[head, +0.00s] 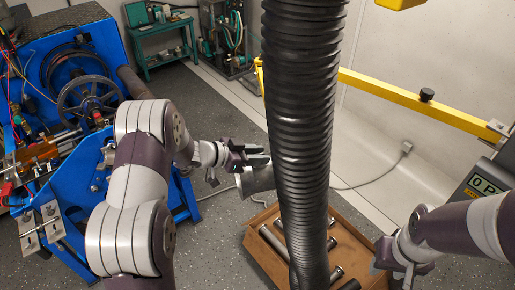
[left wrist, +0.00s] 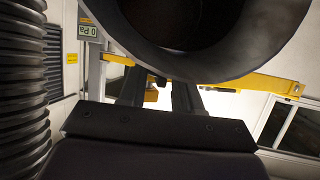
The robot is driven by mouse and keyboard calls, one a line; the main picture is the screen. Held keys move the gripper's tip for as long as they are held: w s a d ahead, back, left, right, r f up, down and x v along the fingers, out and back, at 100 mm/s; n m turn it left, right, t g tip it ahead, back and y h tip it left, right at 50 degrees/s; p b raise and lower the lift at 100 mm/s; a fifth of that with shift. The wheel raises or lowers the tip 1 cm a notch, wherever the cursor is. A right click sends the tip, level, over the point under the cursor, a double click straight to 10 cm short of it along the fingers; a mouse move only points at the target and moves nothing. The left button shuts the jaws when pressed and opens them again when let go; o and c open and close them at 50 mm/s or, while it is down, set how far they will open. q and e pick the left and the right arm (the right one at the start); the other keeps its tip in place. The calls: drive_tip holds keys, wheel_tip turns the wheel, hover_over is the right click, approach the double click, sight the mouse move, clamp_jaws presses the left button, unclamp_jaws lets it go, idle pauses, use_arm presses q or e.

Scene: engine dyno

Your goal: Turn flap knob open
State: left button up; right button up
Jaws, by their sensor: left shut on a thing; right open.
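A black knob (head: 427,94) stands on the yellow bar (head: 385,102) at the right in the head view; I cannot tell if it is the flap knob. My left gripper (head: 250,158) is shut on a grey round duct piece (head: 259,181), just left of the black corrugated hose (head: 300,120). In the left wrist view, the fingers of my left gripper (left wrist: 158,92) meet the rim of the duct piece (left wrist: 245,68), whose dark opening faces up in the picture. My right gripper (head: 402,262) is open and empty at the lower right, well below the bar.
A brown crate (head: 260,255) with several pipes stands on the floor below the hose. A grey display panel (head: 484,190) is near my right arm. A blue engine stand (head: 75,235) is at the left. The floor between stand and crate is mostly clear.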

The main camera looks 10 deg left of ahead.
use_arm(q)
drive_tip(key=shift+w+a+r+m+g+h+p, duration=0.15)
drive_tip(key=shift+r+m+g+h+p, duration=0.15)
drive_tip(key=shift+m+g+h, duration=0.3)
drive_tip(key=shift+f+m, duration=0.1)
drive_tip(key=shift+m, duration=0.2)
drive_tip(key=o, duration=0.7)
drive_tip(key=shift+f, duration=0.1)
drive_tip(key=shift+a, duration=0.1)
drive_tip(key=shift+b+v, duration=2.5)
drive_tip(key=shift+v, duration=3.7)
